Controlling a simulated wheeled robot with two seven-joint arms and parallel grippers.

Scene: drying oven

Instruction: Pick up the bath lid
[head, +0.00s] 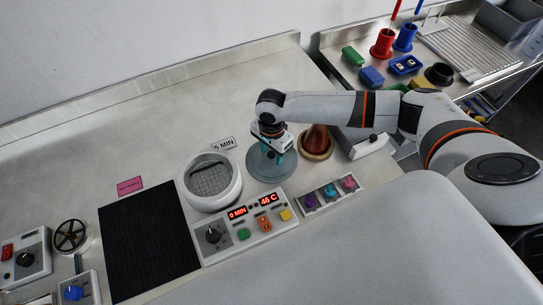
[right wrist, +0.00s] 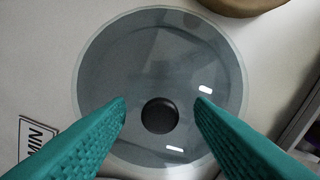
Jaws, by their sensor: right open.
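The bath lid (head: 266,173) is a round, grey, see-through disc lying flat on the counter, right of the white round bath (head: 232,193). In the right wrist view the lid (right wrist: 160,60) fills the middle, with a round black knob (right wrist: 160,116) on it. My right gripper (head: 272,154) is above the lid, pointing down. Its two teal fingers (right wrist: 160,105) are open, one on each side of the knob in that view, with clear gaps. The knob is hidden by the gripper in the head view. My left gripper is not in view.
A brown flask on a round base (head: 316,143) stands close right of the lid. A control panel (head: 246,228) with a knob and lit displays is in front. A "5 MIN" sign (head: 224,144) is behind the bath. A black mat (head: 150,240) lies left.

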